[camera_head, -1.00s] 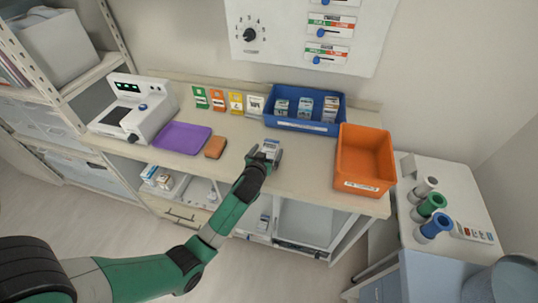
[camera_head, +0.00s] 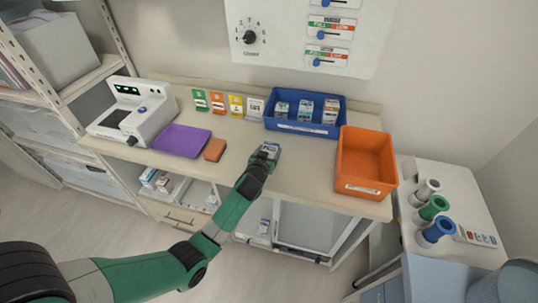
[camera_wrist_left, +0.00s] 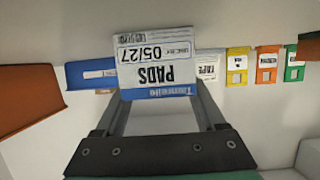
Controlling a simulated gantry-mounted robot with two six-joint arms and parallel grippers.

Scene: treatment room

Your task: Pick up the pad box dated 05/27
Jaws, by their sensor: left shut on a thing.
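The pad box dated 05/27 (camera_wrist_left: 155,62) is white with a blue band and fills the middle of the left wrist view, its print upside down. My left gripper (camera_wrist_left: 160,100) is shut on it, one finger at each side. In the head view the box (camera_head: 270,150) shows at the tip of my left arm, over the front middle of the counter. I cannot tell its exact height above the counter. My right gripper is not in view.
A blue bin (camera_head: 305,127) with several boxes stands at the back. An orange bin (camera_head: 365,187) is at the counter's right end. A purple tray (camera_head: 181,141), a brown sponge (camera_head: 215,150) and a white device (camera_head: 135,112) are on the left. Several coloured cards (camera_head: 236,106) stand behind.

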